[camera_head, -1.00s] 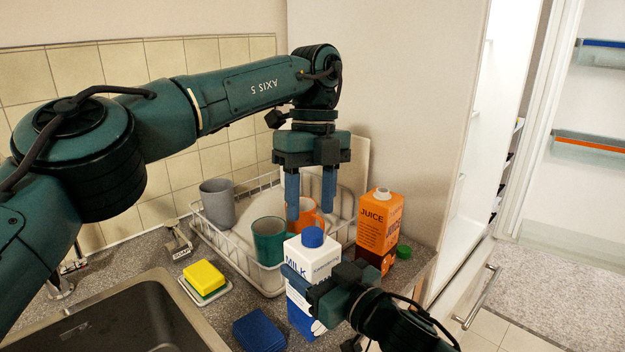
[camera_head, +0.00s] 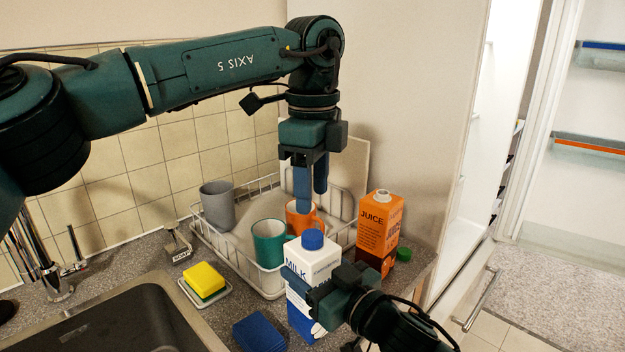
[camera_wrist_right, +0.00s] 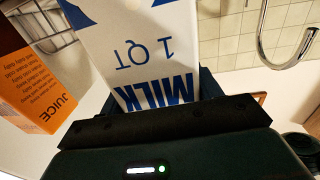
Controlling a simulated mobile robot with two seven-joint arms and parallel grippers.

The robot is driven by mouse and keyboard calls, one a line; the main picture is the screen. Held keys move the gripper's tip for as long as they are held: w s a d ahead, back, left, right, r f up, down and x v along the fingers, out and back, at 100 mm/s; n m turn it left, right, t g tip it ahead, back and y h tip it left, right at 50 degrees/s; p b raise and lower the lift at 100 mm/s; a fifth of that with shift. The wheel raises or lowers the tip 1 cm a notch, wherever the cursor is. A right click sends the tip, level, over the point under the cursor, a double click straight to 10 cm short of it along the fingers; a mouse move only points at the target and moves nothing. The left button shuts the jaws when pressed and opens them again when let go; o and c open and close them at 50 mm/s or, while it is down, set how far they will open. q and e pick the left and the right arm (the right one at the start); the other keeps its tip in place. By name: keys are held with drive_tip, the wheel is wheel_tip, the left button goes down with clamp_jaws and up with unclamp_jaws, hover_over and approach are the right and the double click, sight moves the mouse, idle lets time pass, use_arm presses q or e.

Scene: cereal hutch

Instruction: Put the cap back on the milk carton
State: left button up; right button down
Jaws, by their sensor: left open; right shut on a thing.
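The white and blue milk carton (camera_head: 315,263) stands upright on the counter in front of the dish rack. A blue cap (camera_head: 312,239) sits on its top; whether it is fully seated I cannot tell. My right gripper (camera_head: 312,290) is shut on the carton, and the carton's printed side also shows close up in the right wrist view (camera_wrist_right: 145,50). My left gripper (camera_head: 312,198) is open and empty, pointing down above the cap and apart from it. One finger partly overlaps the other in the head view.
The dish rack (camera_head: 268,285) holds mugs behind. A sponge (camera_head: 204,279), a blue block (camera_head: 259,333) and the sink (camera_head: 120,320) lie left.

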sight(312, 234)
use_arm(q)
wheel_tip(312, 234, down, 8)
drive_tip(key=shift+r, duration=0.25)
drive_tip(key=shift+c, duration=0.2)
clamp_jaws()
idle(0.4)
